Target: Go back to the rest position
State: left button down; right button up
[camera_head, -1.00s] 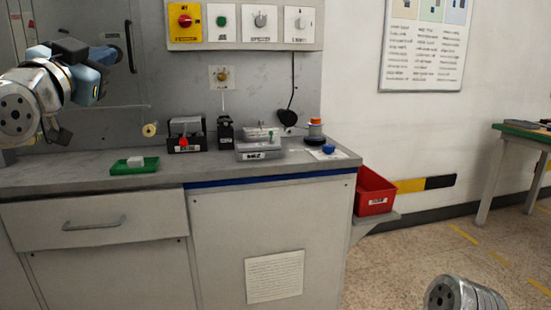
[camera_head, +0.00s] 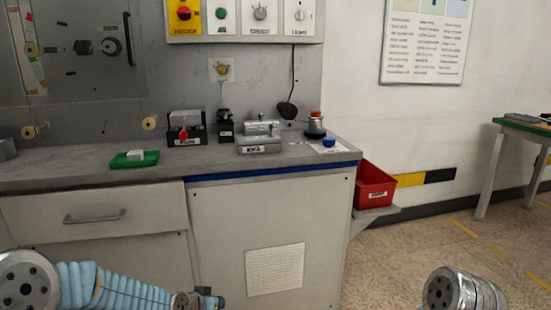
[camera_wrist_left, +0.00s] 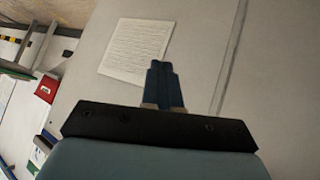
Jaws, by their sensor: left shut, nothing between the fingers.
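My left arm comes in low at the lower left of the head view. Its gripper (camera_head: 212,299) is at the bottom edge, in front of the cabinet below the worktop. In the left wrist view my left gripper's two dark blue fingers (camera_wrist_left: 163,68) are together, with nothing between them. They point at the cabinet front, just below a white printed sheet (camera_wrist_left: 136,50). Of my right arm only a metal link shows at the lower right of the head view; its gripper is out of the picture.
The grey worktop (camera_head: 75,172) carries a green tray (camera_head: 134,160) with a white block, and small devices. A red bin (camera_head: 373,187) sits on a shelf at the cabinet's right end. A green-topped table (camera_head: 525,131) stands far right. Open floor lies between.

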pick_arm(q)
jog(key=s+d+f+n+g, duration=0.1)
jog(key=s+f+g, duration=0.3)
jog(key=s+f, duration=0.7)
jog(key=s+d+f+n+g, duration=0.2)
jog(key=s+d+f+g, duration=0.2)
jog(key=s+f, duration=0.7)
jog(key=s, duration=0.6)
jog(key=shift+w, duration=0.15)
